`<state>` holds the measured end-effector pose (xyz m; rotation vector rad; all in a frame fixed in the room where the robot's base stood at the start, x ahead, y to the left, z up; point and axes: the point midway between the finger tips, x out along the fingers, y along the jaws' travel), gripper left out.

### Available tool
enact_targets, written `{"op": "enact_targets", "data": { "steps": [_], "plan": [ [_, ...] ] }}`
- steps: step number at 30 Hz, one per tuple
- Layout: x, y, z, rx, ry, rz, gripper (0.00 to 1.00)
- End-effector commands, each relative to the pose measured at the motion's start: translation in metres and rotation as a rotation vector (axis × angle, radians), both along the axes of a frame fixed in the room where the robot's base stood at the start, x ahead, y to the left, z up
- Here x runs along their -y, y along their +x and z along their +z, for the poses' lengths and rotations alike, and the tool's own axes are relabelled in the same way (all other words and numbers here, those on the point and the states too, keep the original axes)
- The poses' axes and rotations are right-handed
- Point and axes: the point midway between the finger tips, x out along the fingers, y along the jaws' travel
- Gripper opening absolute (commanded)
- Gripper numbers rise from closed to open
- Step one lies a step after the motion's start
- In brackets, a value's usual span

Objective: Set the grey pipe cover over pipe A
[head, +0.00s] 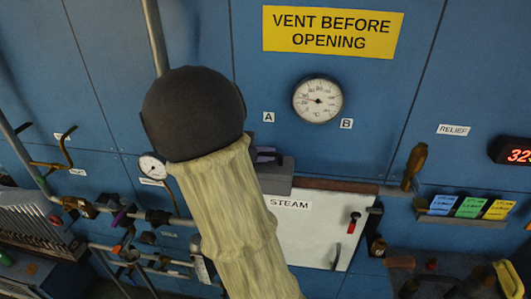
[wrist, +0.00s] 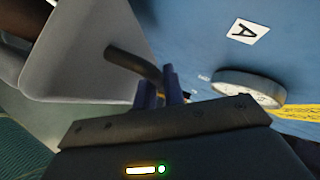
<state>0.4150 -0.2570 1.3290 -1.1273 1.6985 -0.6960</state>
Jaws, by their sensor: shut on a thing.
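The grey pipe cover (wrist: 85,85) fills the upper left of the wrist view as a smooth, angled grey shell with a dark bent handle (wrist: 128,62). My gripper (wrist: 161,92) is shut on this handle, its blue fingers on either side of the bar. In the head view, a grey piece (head: 277,184) that looks like the cover shows beside my sleeved arm, below the label A (head: 268,117). Label A also shows in the wrist view (wrist: 248,30), to the right of the cover. I cannot make out pipe A; my arm hides part of the wall.
A round dial gauge (head: 318,100) sits between labels A and B (head: 346,123). A white STEAM panel (head: 315,225) with a red-handled latch is below. Pipes and valves (head: 130,215) stick out at lower left. A wooden-handled lever (head: 414,165) stands to the right.

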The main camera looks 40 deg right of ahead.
Motion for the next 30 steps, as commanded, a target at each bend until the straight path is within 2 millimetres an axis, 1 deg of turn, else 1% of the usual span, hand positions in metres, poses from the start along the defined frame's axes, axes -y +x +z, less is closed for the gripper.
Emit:
{"op": "enact_targets", "data": {
  "steps": [26,27,30],
  "plan": [
    [0.000,0.000,-0.018,0.000,0.000,0.000,0.00],
    [0.000,0.000,-0.017,0.000,0.000,0.000,0.18],
    [0.000,0.000,-0.017,0.000,0.000,0.000,0.36]
  ]
}}
